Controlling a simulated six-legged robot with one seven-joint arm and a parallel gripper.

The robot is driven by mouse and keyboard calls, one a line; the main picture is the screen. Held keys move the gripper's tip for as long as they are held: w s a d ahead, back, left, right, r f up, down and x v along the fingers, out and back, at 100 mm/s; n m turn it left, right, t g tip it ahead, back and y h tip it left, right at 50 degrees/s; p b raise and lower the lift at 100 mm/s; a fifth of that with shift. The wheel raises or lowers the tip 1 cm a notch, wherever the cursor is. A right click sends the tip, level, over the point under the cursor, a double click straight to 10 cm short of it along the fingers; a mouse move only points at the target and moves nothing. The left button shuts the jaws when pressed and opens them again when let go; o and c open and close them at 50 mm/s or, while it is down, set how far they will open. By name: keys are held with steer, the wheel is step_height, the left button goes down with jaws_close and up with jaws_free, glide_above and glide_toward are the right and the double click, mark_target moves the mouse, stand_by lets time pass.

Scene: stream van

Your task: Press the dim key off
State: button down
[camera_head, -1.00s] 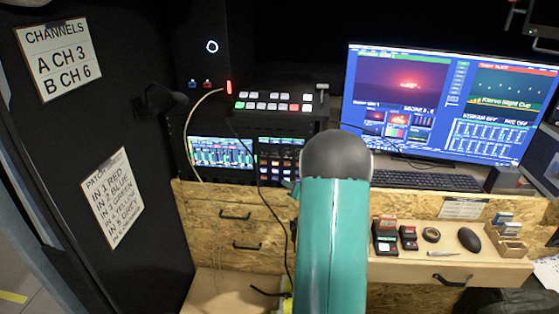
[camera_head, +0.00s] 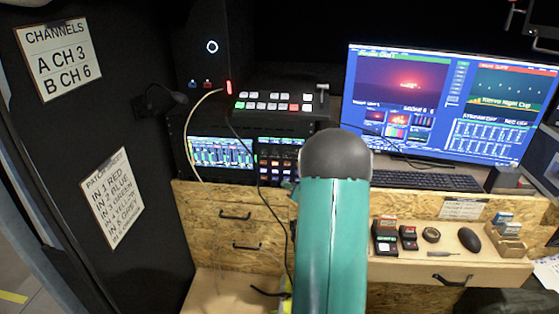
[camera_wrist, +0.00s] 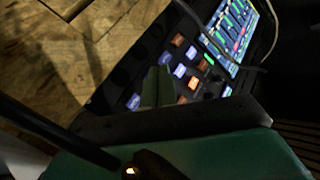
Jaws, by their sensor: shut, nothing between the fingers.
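A black key panel (camera_head: 279,160) with small lit keys stands in the rack, left of my arm in the head view. It also shows in the wrist view (camera_wrist: 211,76), with blue, white and orange keys. Key labels are too small to read, so I cannot tell which is the dim key. My gripper (camera_wrist: 158,86) is shut and empty, its greyish-green fingers over the panel's near-left part, hiding some keys. I cannot tell whether the fingertips touch a key. In the head view my own arm hides the gripper.
A screen of level meters (camera_head: 222,152) adjoins the panel. A switcher (camera_head: 275,101) sits above; a thin cable (camera_head: 190,140) hangs in front of the rack. The monitor (camera_head: 450,105), keyboard (camera_head: 427,180) and wooden desk (camera_head: 430,268) with small items lie right of my arm.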

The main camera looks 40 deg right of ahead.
steer(key=s+a, duration=0.3)
steer(key=a, duration=0.1)
steer(key=shift+s+a, duration=0.35)
steer(key=shift+s, duration=0.05)
stand_by(0.4)
